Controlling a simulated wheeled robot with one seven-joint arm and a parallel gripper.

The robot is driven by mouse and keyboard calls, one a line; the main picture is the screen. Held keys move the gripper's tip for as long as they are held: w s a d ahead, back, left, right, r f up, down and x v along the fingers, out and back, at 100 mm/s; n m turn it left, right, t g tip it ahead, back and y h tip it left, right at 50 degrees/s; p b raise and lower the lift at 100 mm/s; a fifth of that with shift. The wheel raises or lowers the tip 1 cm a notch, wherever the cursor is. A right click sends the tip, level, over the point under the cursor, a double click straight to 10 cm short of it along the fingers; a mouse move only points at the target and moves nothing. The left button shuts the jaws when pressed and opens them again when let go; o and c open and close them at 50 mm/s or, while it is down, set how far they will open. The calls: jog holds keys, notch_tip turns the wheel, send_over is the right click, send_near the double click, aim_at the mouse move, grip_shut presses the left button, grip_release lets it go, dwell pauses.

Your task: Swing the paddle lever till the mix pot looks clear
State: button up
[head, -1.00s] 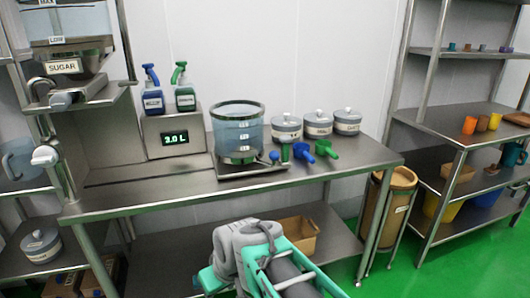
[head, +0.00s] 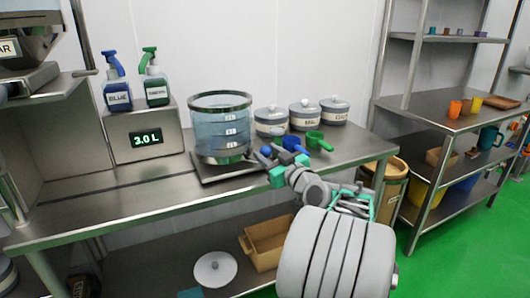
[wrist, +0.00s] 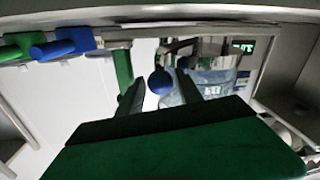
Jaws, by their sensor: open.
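The mix pot (head: 222,128) is a clear, bluish cylinder with a dark rim, standing on a metal base on the bench. It also shows beyond my fingers in the wrist view (wrist: 212,82). A blue ball knob (wrist: 161,82), apparently the paddle lever's end, appears between my two fingers in the wrist view. I cannot tell whether they touch it. A green upright piece (wrist: 123,68) stands beside the left finger.
A blue scoop (head: 293,145) and a green scoop (head: 318,142) lie right of my gripper. Lidded jars (head: 270,122) stand behind. A display box (head: 145,135) reading 3.0 L carries two spray bottles (head: 117,95). The bench's left front (head: 100,205) is clear.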

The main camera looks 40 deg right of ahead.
jog(key=shift+w+d, duration=0.1)
jog(key=shift+w, duration=0.55)
jog(key=shift+c, duration=0.4)
grip_shut()
dwell(0.5)
